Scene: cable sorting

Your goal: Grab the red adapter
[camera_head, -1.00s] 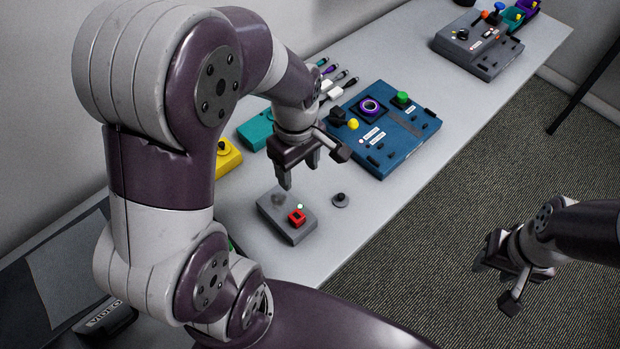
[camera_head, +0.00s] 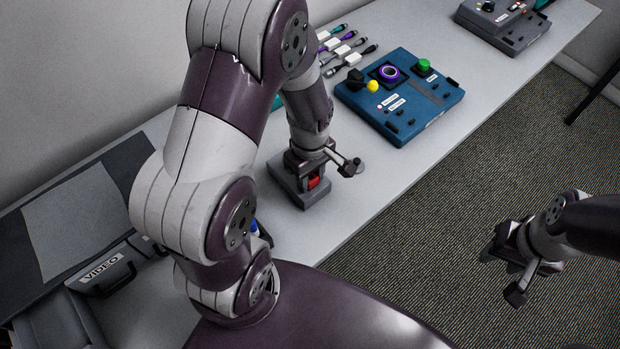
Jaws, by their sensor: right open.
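The red adapter (camera_head: 314,182) shows as a small red patch on the small grey box (camera_head: 318,196) on the table. My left gripper (camera_head: 306,178) is down over it, with its fingers at the adapter. The gripper body and arm hide much of the adapter and the fingertips, so I cannot tell whether the fingers are closed on it. My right gripper (camera_head: 503,262) is open and empty at the right, over the carpet, away from the table.
A blue box (camera_head: 420,112) with a purple ring, yellow knob and green button stands behind. Several cables (camera_head: 345,48) lie beside it. A grey box (camera_head: 510,35) is at the far right. A case labelled VIDEO (camera_head: 105,272) is at left. Table in front of the blue box is clear.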

